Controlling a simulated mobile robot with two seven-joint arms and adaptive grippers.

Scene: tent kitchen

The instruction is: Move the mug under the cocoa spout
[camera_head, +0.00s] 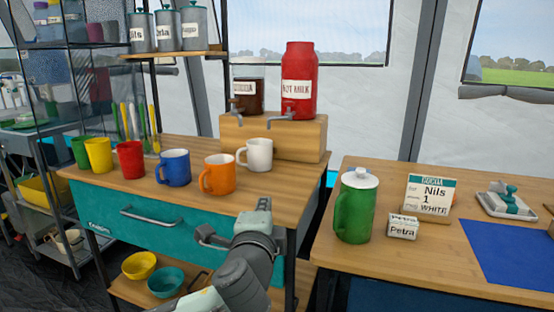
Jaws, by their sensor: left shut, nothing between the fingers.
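A white mug (260,155) stands upright on the wooden counter, in front of the wooden block under the dispensers. In the picture it sits below and between the two spouts. The brown cocoa dispenser (249,96) stands on the left of the block, its spout (236,108) at the front. An orange mug (218,175) and a blue mug (174,168) stand left of the white mug. My left gripper (264,206) is shut and empty at the counter's front edge, nearer to me than the white mug and apart from it. My right gripper is out of view.
The red hot milk dispenser (299,78) stands right of the cocoa on the wooden block (285,140). Red, yellow and green mugs stand farther left.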

